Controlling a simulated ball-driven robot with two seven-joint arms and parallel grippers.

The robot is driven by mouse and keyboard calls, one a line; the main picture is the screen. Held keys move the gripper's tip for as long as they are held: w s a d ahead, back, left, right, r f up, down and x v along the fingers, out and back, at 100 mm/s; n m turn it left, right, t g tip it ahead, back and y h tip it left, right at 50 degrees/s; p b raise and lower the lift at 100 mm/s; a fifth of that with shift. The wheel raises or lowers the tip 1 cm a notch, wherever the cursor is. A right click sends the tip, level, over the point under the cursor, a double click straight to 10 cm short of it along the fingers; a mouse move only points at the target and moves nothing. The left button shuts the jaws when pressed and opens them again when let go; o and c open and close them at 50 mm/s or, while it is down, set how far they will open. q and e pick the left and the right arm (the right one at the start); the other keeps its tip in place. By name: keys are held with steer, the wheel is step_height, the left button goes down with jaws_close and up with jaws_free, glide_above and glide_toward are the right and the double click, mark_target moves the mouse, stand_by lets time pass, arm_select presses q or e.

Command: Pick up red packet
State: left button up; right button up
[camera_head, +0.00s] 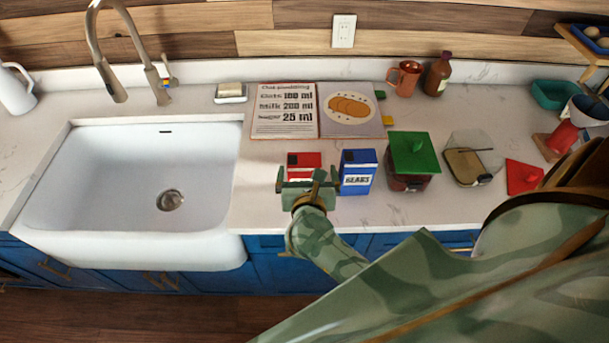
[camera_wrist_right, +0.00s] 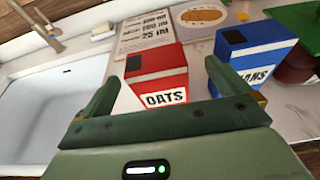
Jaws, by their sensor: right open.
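The red packet (camera_head: 304,161) stands upright on the counter between the sink and a blue packet. In the right wrist view the red packet (camera_wrist_right: 157,77) is marked OATS and stands just beyond and between the fingers. My right gripper (camera_head: 309,182) is open in front of the red packet and hides its lower part. In the wrist view the right gripper's fingers (camera_wrist_right: 176,92) are spread, one left of the red packet and one between it and the blue packet. My left gripper does not show.
The blue packet (camera_head: 357,172) marked BEANS stands close right of the red one. A green-lidded jar (camera_head: 412,160) is further right. An open recipe book (camera_head: 290,111) lies behind. The white sink (camera_head: 140,180) opens to the left. Bare counter lies left of the red packet.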

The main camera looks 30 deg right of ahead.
mark_target(304, 163)
steer(key=x, duration=0.5)
steer(key=shift+w+a+r, duration=0.1)
steer(key=shift+w+a, duration=0.1)
steer(key=shift+w, duration=0.15)
steer(key=c, duration=1.4)
steer(key=shift+o, duration=0.2)
steer(key=shift+r+p, duration=0.15)
steer(key=shift+p, duration=0.15)
